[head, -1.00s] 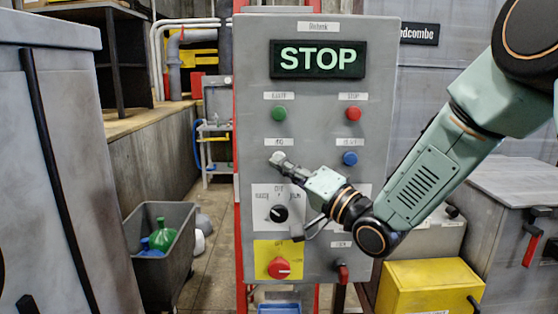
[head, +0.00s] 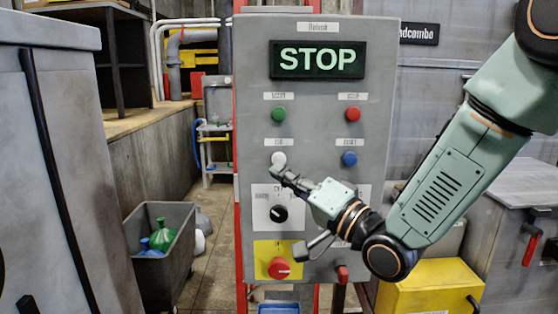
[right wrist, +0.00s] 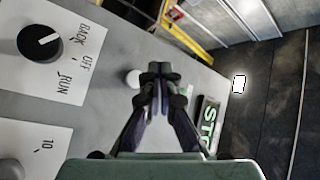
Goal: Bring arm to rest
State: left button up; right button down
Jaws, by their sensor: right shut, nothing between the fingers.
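My right arm comes in from the right in the head view. Its gripper (head: 281,174) is shut and empty in front of the grey control panel (head: 330,95), just below and partly overlapping the white button (head: 278,159). In the right wrist view the closed fingertips (right wrist: 160,72) are beside the white button (right wrist: 133,79). Whether they touch the panel I cannot tell. The panel's display (head: 318,60) reads STOP in green. A black rotary knob (head: 279,214) and a red knob on a yellow plate (head: 279,268) sit below. My left gripper is not in view.
Green (head: 279,114), red (head: 352,114) and blue (head: 350,158) buttons sit on the panel. A yellow box (head: 425,290) stands at lower right. A grey cabinet (head: 30,180) fills the left edge.

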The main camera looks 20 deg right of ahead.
jog(key=shift+s+a, duration=0.2)
jog(key=shift+s, duration=0.4)
jog(key=shift+f, duration=0.15)
